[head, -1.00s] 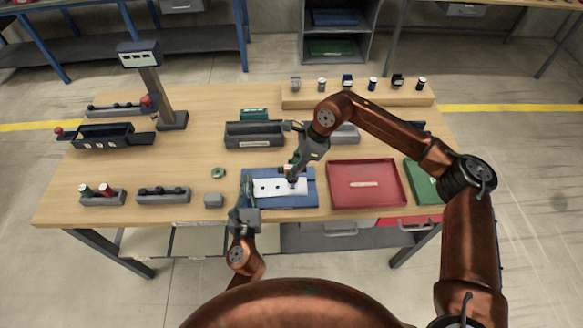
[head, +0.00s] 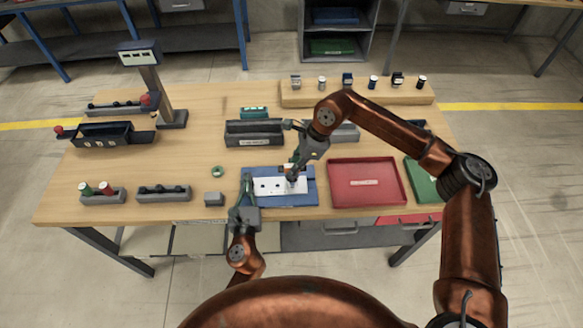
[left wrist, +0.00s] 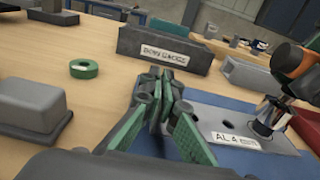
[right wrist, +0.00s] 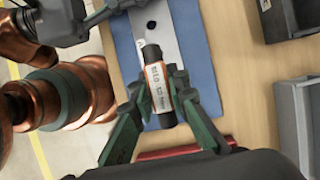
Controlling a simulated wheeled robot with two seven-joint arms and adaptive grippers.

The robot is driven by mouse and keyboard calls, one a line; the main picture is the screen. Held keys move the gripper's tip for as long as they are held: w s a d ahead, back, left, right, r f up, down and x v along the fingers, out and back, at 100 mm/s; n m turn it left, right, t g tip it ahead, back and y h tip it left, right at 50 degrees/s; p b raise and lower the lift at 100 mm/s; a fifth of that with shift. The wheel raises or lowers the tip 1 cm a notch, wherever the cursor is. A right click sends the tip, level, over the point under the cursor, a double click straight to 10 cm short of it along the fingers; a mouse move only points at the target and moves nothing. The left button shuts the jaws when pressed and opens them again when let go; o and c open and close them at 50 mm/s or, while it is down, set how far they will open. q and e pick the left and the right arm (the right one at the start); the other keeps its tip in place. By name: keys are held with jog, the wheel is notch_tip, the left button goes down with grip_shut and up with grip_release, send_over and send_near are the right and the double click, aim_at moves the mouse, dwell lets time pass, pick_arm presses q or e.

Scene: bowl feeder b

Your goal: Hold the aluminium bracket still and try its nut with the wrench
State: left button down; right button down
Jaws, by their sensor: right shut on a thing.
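The aluminium bracket (head: 270,190) is a pale flat plate with dark holes, lying on a blue mat (head: 300,202). The left wrist view shows its "AL 4" label (left wrist: 234,140). My right gripper (right wrist: 158,85) is shut on the wrench (right wrist: 157,82), a dark cylinder with an orange band and a label. The wrench's bright socket end (left wrist: 268,118) stands on or just above the bracket. The nut is hidden there. My left gripper (left wrist: 165,92) has its fingers together with nothing seen between them, at the bracket's left end; contact is unclear.
A grey bin (head: 254,133) stands behind the mat. A red tray (head: 366,184) lies to the right, with a green tray (head: 423,180) beyond. A green ring (head: 217,171) and a small grey block (head: 214,199) lie left of the mat.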

jog(key=shift+f, duration=0.9)
dwell(0.4)
jog(key=shift+m+t, duration=0.5)
jog(key=shift+m, duration=0.6)
jog(key=shift+n+g, duration=0.3)
jog(key=shift+n, duration=0.3)
jog(key=shift+n, duration=0.7)
jog(key=shift+r, duration=0.1)
